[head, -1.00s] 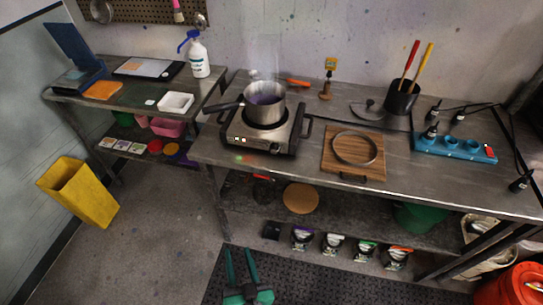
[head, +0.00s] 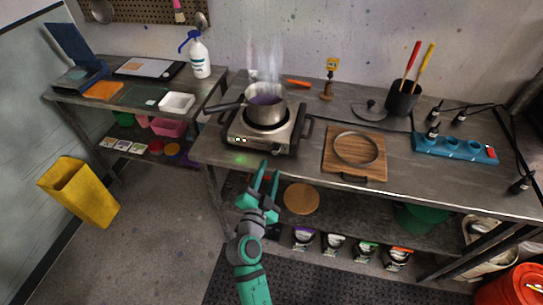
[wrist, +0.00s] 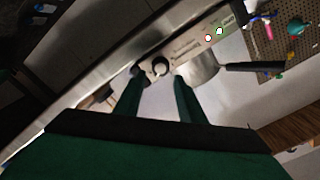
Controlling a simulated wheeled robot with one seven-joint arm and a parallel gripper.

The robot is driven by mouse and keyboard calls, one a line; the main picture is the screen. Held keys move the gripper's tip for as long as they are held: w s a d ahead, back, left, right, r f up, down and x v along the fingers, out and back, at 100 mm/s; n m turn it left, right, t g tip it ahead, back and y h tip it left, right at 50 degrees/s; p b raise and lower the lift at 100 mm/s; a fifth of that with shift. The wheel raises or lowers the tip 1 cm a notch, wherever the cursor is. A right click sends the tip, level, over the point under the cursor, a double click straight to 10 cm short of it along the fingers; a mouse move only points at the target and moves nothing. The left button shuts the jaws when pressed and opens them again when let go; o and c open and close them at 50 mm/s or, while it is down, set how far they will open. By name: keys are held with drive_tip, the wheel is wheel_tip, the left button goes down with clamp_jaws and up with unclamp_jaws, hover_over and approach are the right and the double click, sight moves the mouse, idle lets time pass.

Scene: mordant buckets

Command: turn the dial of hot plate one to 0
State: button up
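The steel hot plate (head: 243,137) stands on the workbench with a steaming pot (head: 266,104) on its burner. Its front panel (wrist: 190,48) fills the middle of the wrist view, with small lit lamps at one end. A round dial (wrist: 160,66) with a pale mark shows on that panel; I cannot read its setting. My green gripper (head: 269,170) is open and empty, just in front of and below the hot plate's front in the head view. In the wrist view the dial appears between my two fingertips (wrist: 157,77), apparently beyond them.
A wooden board (head: 341,170) with a metal ring lies right of the hot plate. The pot's handle (head: 222,107) sticks out left. The bench's front edge (head: 225,165) runs below the hot plate, and a shelf with several pouches is underneath.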

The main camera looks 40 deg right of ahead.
sight(274, 153)
drive_tip(key=x, duration=0.7)
drive_tip(key=shift+w+d, duration=0.2)
drive_tip(key=shift+w, duration=0.1)
drive_tip(key=c, duration=0.8)
drive_tip(key=shift+o, duration=0.2)
drive_tip(key=shift+a, duration=0.2)
drive_tip(key=shift+d, duration=0.2)
